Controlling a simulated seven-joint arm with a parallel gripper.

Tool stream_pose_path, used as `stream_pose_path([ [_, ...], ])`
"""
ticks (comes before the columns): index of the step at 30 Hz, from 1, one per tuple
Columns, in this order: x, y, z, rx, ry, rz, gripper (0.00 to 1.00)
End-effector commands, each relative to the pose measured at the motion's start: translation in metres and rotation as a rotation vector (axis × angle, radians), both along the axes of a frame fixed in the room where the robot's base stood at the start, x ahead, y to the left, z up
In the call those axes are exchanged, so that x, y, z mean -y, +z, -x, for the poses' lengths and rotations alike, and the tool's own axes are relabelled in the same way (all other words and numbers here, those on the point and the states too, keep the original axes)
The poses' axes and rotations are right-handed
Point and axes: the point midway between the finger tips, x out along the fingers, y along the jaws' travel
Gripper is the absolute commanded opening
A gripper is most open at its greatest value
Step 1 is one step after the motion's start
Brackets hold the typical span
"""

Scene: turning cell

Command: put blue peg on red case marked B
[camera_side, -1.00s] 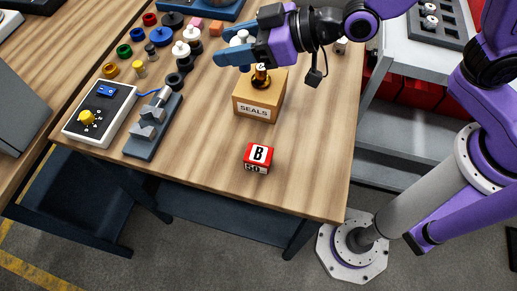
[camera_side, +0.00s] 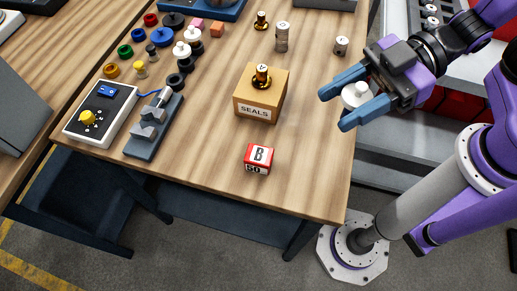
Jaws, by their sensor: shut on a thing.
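The red case marked B (camera_side: 258,158) sits on the table near its front edge, with a white top bearing a black B. Nothing stands on it. My gripper (camera_side: 352,101) is over the table's right edge, to the right of and behind the case. Its blue fingers are shut on a white knobbed piece (camera_side: 356,94), which looks like a peg. A blue round piece (camera_side: 162,37) lies among the coloured parts at the back left; I cannot tell whether it is a peg.
A SEALS box (camera_side: 262,95) with a black and gold piece on top stands behind the case. Grey cylinders (camera_side: 282,38) stand at the back. A control box (camera_side: 101,112) and a grey stepped fixture (camera_side: 154,128) are at left. The table around the case is clear.

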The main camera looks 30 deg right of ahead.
Motion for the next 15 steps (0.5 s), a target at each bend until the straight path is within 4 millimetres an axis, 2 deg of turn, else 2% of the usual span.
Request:
stream_pose_path([
  [5, -0.008, -0.005, -0.003, -0.001, 0.010, 0.000, 0.10],
  [15, -0.039, -0.021, -0.023, 0.000, 0.008, 0.000, 0.10],
])
